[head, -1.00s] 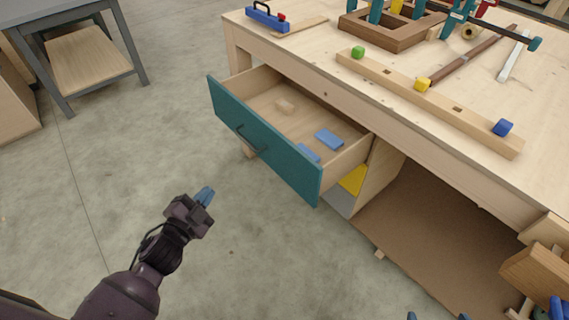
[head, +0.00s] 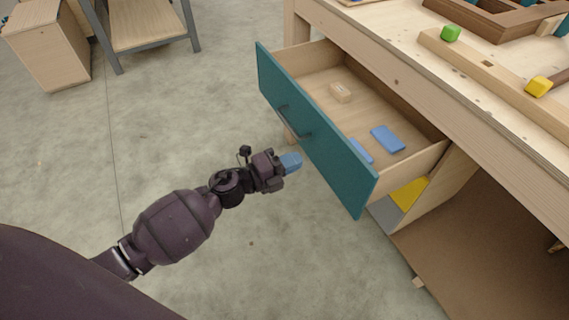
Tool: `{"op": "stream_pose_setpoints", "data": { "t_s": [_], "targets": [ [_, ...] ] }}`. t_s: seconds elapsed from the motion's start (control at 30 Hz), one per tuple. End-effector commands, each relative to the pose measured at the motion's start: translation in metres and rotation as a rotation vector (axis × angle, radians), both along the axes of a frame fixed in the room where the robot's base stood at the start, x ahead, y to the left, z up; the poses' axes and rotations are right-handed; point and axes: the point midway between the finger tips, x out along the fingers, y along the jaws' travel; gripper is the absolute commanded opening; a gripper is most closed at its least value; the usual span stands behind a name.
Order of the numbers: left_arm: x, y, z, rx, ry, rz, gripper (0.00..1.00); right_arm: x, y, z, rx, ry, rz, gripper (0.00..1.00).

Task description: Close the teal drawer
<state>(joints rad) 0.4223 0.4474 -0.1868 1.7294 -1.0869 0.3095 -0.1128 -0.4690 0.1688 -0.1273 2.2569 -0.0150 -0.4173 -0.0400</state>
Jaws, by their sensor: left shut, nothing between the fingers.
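The teal drawer (head: 312,138) stands pulled out from under the wooden workbench (head: 400,92). Its teal front faces left toward my arm and carries a dark bar handle (head: 294,121). A small gap seems to show between fingertips and front; contact is hard to tell. My right gripper is not in view.
On the benchtop lies a long wooden bar with a green block (head: 450,33) and a yellow block (head: 538,87). A yellow panel (head: 408,193) shows below the drawer. A wooden cabinet (head: 50,55) stands at the far left. The floor around my left arm is clear.

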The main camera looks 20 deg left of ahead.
Motion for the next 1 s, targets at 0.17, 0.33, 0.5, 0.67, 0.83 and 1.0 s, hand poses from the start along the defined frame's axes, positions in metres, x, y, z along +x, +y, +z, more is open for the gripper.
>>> {"op": "stream_pose_setpoints", "data": {
  "t_s": [0.17,0.33,0.5,0.67,0.83,1.0],
  "targets": [
    [0.025,-0.020,-0.002,0.000,0.000,-0.001,0.00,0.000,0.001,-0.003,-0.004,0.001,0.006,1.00],
    [0.046,-0.037,-0.002,0.000,0.001,0.000,0.00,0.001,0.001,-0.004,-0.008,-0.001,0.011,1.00],
    [0.062,-0.049,-0.002,-0.001,0.002,0.000,0.00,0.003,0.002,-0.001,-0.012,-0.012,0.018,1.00],
    [0.070,-0.055,-0.002,0.000,0.003,0.001,0.00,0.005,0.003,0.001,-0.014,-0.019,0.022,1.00],
    [0.072,-0.057,-0.001,0.000,0.001,0.001,0.00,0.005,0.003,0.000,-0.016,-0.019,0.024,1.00],
    [0.072,-0.056,-0.001,0.000,0.001,0.001,0.00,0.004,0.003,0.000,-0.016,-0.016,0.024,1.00]
  ]
}}
